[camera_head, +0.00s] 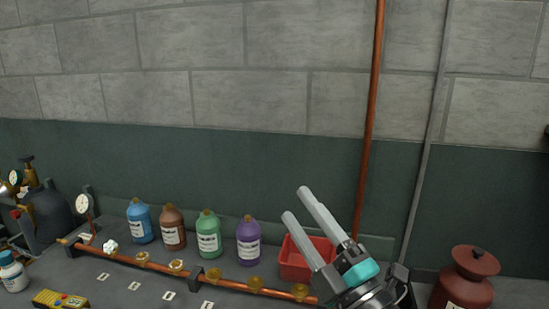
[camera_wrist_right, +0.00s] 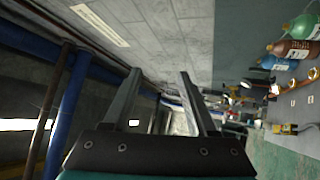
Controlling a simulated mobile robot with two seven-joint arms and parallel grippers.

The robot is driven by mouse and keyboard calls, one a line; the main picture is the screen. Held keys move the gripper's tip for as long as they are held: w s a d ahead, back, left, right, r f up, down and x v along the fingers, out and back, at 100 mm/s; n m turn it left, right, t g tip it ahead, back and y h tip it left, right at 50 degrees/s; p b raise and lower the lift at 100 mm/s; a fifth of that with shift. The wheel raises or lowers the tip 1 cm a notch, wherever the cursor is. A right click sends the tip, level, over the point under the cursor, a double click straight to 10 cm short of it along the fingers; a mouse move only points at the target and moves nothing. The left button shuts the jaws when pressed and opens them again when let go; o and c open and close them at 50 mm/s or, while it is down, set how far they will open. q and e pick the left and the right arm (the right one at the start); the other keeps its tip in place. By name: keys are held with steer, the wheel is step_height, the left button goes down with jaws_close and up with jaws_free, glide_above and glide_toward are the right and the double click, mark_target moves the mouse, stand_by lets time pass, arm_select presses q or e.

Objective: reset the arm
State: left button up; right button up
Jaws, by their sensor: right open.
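My right gripper (camera_head: 297,204) is raised over the back of the bench at the right of centre in the head view. Its two pale fingers point up and to the left, parallel and apart, with nothing between them. In the right wrist view the same gripper (camera_wrist_right: 158,75) is open and empty, its fingers pointing along the room and toward the wall, away from the bench. Part of the gripper and wrist covers the right side of a red bin (camera_head: 292,262). My left gripper is not in view.
Blue (camera_head: 140,222), brown (camera_head: 173,229), green (camera_head: 208,235) and purple (camera_head: 249,243) bottles stand along the wall. A copper pipe (camera_head: 220,282) with brass fittings runs before them. A dark red canister (camera_head: 463,285) stands right, a yellow device (camera_head: 60,299) front left. A vertical copper pipe (camera_head: 371,110) climbs the wall.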

steer(key=s+d+f+m+g+h, duration=0.1)
steer(key=d+f+m+g+h, duration=0.1)
steer(key=d+f+m+h, duration=0.45)
steer(key=d+f+m+g+h, duration=0.2)
steer(key=d+f+m+h, duration=0.25)
steer(key=f+m, duration=0.45)
steer(key=s+f+m+g, duration=0.5)
steer(key=s+f+g, duration=0.7)
steer(key=s+f, duration=0.8)
steer(key=s+d+f+g+b, duration=0.1)
steer(key=s+f+b, duration=0.15)
steer(key=f, duration=1.15)
steer(key=s+f+b, duration=0.1)
steer(key=f+b, duration=0.2)
steer(key=f, duration=1)
steer(key=s+d+f+b, duration=0.1)
steer(key=s+f+b, duration=0.1)
steer(key=s+f, duration=0.5)
steer(key=s+d+f+g+h+b, duration=0.1)
steer(key=s+f+b, duration=0.1)
steer(key=s+f, duration=0.6)
steer(key=shift+d+f+n+b, duration=0.3)
steer(key=shift+f+n+b, duration=0.05)
steer(key=shift+f, duration=0.45)
